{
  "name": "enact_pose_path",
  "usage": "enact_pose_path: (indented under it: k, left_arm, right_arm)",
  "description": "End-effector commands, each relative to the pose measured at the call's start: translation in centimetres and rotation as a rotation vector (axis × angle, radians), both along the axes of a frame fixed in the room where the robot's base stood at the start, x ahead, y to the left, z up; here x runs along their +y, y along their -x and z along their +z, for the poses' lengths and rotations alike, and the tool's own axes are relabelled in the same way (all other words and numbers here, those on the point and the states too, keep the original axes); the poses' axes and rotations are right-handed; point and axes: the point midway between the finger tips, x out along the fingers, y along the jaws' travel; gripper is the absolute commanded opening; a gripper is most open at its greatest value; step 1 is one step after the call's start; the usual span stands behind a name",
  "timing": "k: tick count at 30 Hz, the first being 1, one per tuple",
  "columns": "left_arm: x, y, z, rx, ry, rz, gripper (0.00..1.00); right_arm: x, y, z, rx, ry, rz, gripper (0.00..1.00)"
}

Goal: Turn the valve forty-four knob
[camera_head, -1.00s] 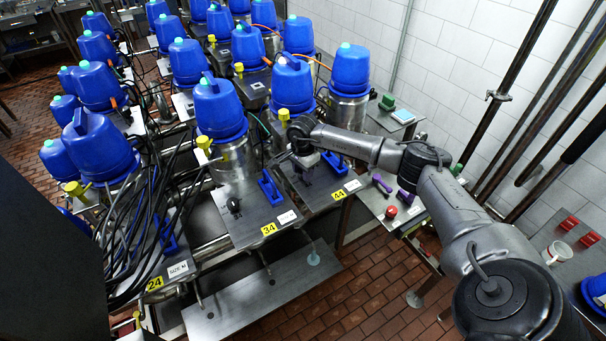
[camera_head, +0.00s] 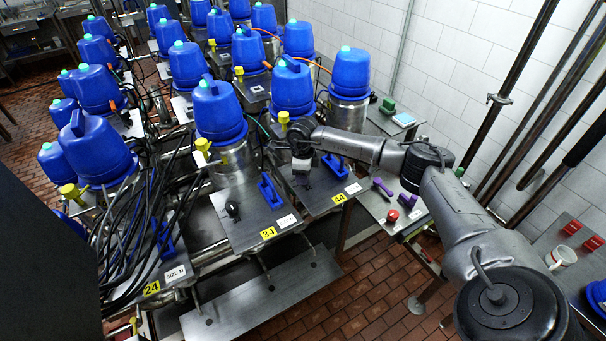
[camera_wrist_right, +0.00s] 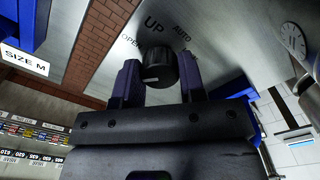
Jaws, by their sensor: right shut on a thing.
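The valve forty-four plate (camera_head: 318,197) carries a yellow "44" tag (camera_head: 339,199) and a blue handle (camera_head: 334,163). Its black knob (camera_wrist_right: 158,66) shows in the right wrist view, below the printed words "OPEN", "UP" and "AUTO". My right gripper (camera_wrist_right: 156,78) has its two dark purple fingers on either side of the knob, shut on it. In the head view my right gripper (camera_head: 301,166) is over this plate and hides the knob there. My left gripper is not in view.
The valve thirty-four plate (camera_head: 252,218) with its own black knob (camera_head: 232,209) is close on the left. Blue-capped valves (camera_head: 293,88) stand behind. A side table (camera_head: 391,208) with a red button (camera_head: 391,215) is to the right. Black cables (camera_head: 150,235) hang at left.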

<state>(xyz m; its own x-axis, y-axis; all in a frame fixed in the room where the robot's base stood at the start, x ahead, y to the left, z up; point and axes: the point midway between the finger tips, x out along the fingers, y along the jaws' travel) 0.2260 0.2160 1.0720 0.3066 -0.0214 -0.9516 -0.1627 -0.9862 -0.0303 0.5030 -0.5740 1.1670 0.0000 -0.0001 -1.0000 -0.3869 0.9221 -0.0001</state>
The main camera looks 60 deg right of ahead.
Motion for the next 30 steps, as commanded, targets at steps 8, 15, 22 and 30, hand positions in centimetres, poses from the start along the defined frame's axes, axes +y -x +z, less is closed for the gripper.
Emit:
enact_pose_path:
  k: [8, 15, 22, 30]
  left_arm:
    - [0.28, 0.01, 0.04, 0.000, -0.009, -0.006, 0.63]
    - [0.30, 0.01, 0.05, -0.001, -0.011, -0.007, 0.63]
    - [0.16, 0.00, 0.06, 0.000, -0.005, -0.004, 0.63]
    - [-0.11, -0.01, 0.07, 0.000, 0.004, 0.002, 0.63]
  right_arm:
    - [-0.01, 0.00, 0.11, 0.000, 0.000, -0.136, 0.14]
    - [0.00, 0.00, 0.12, 0.000, 0.000, -0.189, 0.14]
    - [0.00, -0.01, 0.13, 0.000, -0.001, -0.199, 0.14]
    - [0.01, -0.02, 0.13, 0.000, -0.001, -0.198, 0.39]
